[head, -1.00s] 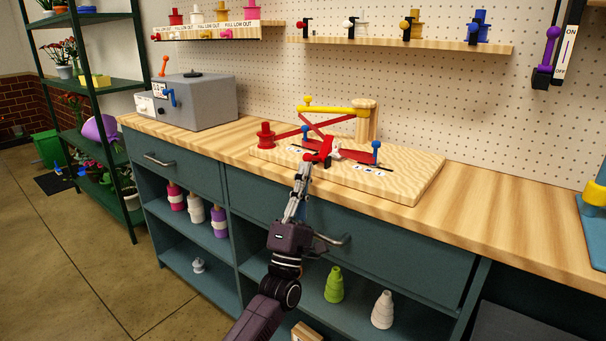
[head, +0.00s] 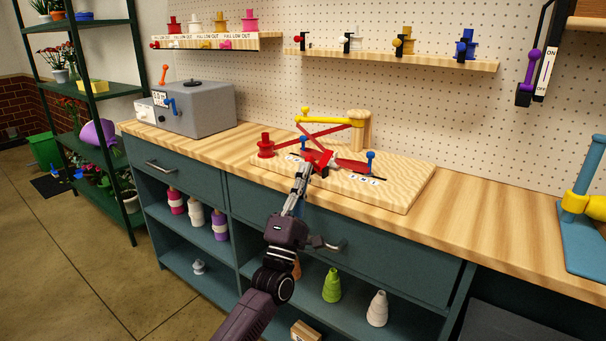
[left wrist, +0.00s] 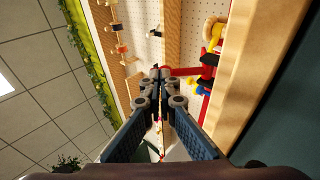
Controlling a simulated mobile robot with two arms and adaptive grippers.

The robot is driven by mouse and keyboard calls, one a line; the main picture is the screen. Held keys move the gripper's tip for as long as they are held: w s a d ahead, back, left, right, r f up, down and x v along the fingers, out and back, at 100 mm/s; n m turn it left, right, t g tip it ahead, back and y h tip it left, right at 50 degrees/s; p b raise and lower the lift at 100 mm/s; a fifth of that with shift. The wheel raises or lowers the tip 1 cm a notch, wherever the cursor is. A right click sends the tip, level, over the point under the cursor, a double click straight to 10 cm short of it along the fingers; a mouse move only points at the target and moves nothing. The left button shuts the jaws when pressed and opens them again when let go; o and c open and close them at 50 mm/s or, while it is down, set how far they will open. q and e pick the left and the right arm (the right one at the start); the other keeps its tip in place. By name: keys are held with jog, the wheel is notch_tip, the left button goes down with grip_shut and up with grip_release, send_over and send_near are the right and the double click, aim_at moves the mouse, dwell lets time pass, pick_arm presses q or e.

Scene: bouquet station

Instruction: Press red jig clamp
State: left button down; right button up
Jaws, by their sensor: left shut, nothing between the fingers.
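The red clamp (head: 321,158) sits near the front of a pale wooden jig board (head: 400,195) on the workbench. A red bar with blue knobs runs beside it, and red crossed strips lie behind it under a yellow arm (head: 325,122). My left gripper (head: 308,168) is shut and empty, its tips at the front of the red clamp. In the left wrist view, the closed fingertips (left wrist: 161,74) are right beside a red part (left wrist: 186,71) of the jig. I cannot tell whether they touch it. My right gripper is out of view.
A red spool (head: 265,149) stands at the board's left edge. A grey box machine (head: 200,110) is at the bench's left, and a blue stand (head: 580,230) with a yellow collar is at the right. The bench between board and stand is clear. Drawer handles stick out below.

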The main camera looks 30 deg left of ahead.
aim_at(308, 160)
pick_arm(q)
jog(key=r, duration=0.1)
jog(key=w+r, duration=0.1)
jog(key=r, duration=0.1)
jog(key=shift+w+d, duration=0.1)
jog(key=shift+w, duration=0.1)
jog(key=shift+w+d+r, duration=0.1)
jog(key=shift+w+r, duration=0.35)
jog(key=shift+w, duration=0.05)
jog(key=shift+w+r, duration=0.15)
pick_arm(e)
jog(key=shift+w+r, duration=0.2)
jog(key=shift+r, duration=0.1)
pick_arm(q)
jog(key=shift+d, duration=0.1)
